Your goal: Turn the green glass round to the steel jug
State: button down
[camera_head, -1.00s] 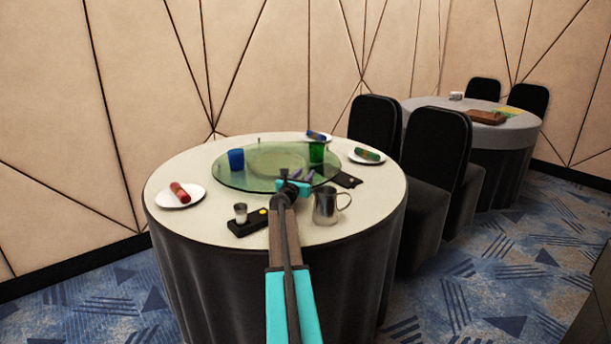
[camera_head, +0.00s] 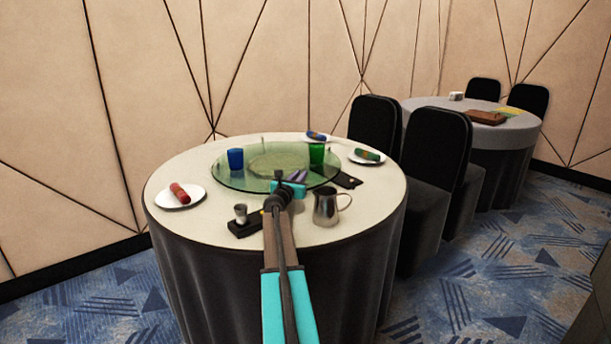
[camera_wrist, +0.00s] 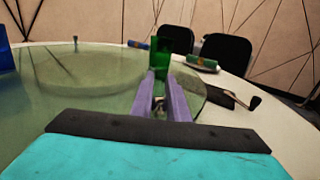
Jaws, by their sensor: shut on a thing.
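The green glass (camera_head: 316,153) stands upright on the right part of the green see-through turntable (camera_head: 230,178). In the wrist view the green glass (camera_wrist: 160,55) is just beyond my fingers, apart from them. The steel jug (camera_head: 325,208) stands on the table cloth at the near right, off the turntable, handle to the right; it is not in the wrist view. My gripper (camera_head: 298,175) is at the turntable's near edge, its purple fingers shut on a small knob (camera_wrist: 158,104), mostly hidden between them. A similar knob (camera_wrist: 75,43) stands at the far rim.
A blue glass (camera_head: 235,159) stands on the turntable's left. Around it on the table are a black tray (camera_head: 243,230) with a small metal cup (camera_head: 241,213), a dark flat object (camera_head: 348,181), and plates with rolled napkins (camera_head: 180,194). Black chairs (camera_head: 436,150) stand at the right.

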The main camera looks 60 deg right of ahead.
jog(key=shift+a+f, duration=0.15)
jog(key=shift+a, duration=0.35)
jog(key=c, duration=1.7)
grip_release()
jog(key=shift+s, duration=0.1)
jog(key=shift+a, duration=0.1)
jog(key=shift+v, duration=3.6)
